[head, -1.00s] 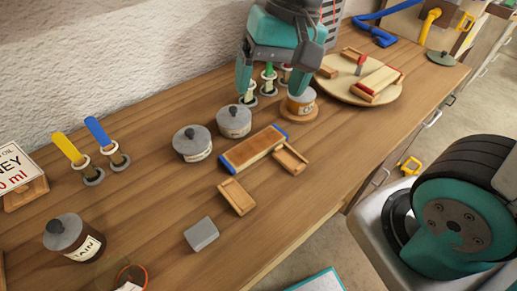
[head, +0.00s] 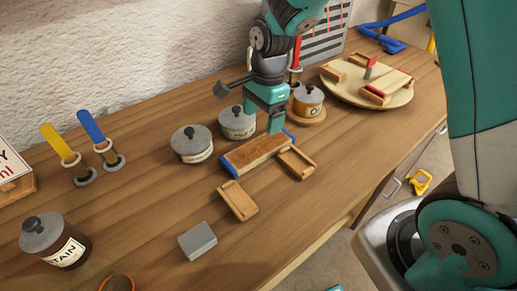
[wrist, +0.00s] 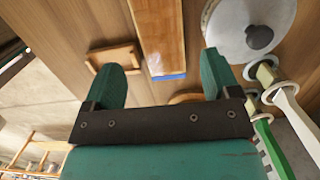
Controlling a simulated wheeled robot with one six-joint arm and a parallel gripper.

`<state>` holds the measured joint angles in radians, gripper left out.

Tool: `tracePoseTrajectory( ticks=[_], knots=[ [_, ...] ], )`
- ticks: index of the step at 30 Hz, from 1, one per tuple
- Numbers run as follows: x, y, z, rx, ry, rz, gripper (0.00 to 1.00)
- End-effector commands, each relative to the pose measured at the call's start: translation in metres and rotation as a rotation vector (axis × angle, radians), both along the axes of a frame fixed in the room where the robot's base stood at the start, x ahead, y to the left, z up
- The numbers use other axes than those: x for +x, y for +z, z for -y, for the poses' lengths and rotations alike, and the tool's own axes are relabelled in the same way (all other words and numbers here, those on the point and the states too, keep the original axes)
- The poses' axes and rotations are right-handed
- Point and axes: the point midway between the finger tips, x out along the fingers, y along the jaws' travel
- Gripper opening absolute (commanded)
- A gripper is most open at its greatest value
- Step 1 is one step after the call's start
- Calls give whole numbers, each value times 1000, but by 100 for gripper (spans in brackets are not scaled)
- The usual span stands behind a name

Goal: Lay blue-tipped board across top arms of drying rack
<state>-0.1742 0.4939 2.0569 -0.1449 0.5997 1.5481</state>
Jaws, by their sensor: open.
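The blue-tipped board (head: 256,153) lies on the workbench, a flat wooden lath with a blue band at each end. My gripper (head: 273,128) is open over its far right end. In the wrist view, the board (wrist: 160,35) runs up from between the two spread fingers of my gripper (wrist: 163,75), its blue end between them; the fingers do not grip it. In the wrist view, a pale wooden frame (wrist: 35,150) stands far off at the lower left; I cannot tell whether it is the drying rack.
Small wooden pieces (head: 238,200) and (head: 297,162) lie in front of the board. Lidded tins (head: 192,144) and (head: 238,122) stand behind it. Another tin (head: 308,100) and a round board with red-tipped pieces (head: 345,88) are farther right. A grey block (head: 198,240) lies nearer.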

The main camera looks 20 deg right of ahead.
Motion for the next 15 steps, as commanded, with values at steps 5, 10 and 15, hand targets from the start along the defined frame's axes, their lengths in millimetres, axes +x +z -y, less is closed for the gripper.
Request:
tracePoseTrajectory(
  ticks=[5,10,15],
  knots=[
    [-1,-30,-3,-1,1,-3,82],
    [-2,-41,-4,0,1,-1,82],
    [-4,-63,-6,0,3,-5,82]
  ],
)
